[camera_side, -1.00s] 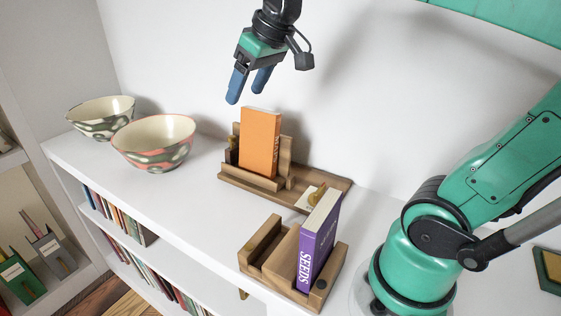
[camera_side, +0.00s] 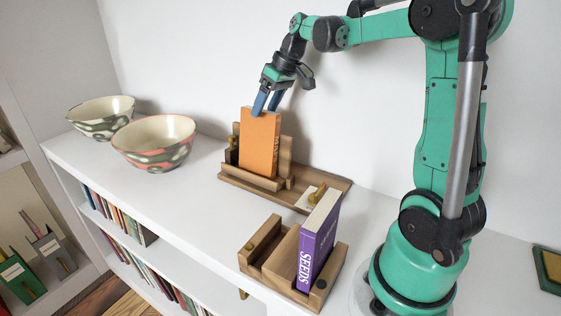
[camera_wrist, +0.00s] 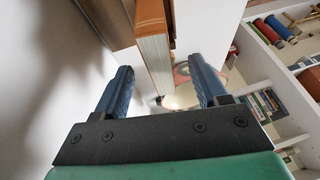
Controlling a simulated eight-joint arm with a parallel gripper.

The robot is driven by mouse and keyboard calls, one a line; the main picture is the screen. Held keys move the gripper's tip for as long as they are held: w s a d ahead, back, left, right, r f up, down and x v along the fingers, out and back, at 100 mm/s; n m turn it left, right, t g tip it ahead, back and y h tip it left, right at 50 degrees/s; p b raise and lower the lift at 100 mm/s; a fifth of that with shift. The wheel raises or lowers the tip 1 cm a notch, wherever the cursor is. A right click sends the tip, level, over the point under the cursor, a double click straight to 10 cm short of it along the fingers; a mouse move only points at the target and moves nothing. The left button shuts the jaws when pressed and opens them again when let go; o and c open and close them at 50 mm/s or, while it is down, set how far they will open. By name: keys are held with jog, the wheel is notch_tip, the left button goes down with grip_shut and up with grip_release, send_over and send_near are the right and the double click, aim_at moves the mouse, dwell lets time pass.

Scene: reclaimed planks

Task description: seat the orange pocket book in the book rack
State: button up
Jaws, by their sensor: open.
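The orange pocket book (camera_side: 260,146) stands upright in a wooden holder (camera_side: 253,181) on a long wooden base at the back of the shelf top. The book rack (camera_side: 262,244), a wooden block nearer the front, has an empty slot at left and a purple book (camera_side: 319,243) marked SEEDS upright at right. My gripper (camera_side: 266,103) is open, fingers pointing down at the orange book's top edge. In the wrist view, my gripper (camera_wrist: 160,66) has its fingers apart, with the orange book (camera_wrist: 153,38) between and beyond the tips. I cannot tell whether they touch it.
Two patterned bowls, a front one (camera_side: 154,148) and a rear one (camera_side: 101,119), stand left of the holder. A brass-coloured piece (camera_side: 315,195) sits on the base's right end. The white shelf top (camera_side: 205,204) is clear left of the rack. A wall rises behind.

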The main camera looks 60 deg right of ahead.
aim_at(259, 143)
jog(key=shift+x, duration=1.85)
jog(key=shift+c, duration=0.2)
grip_shut()
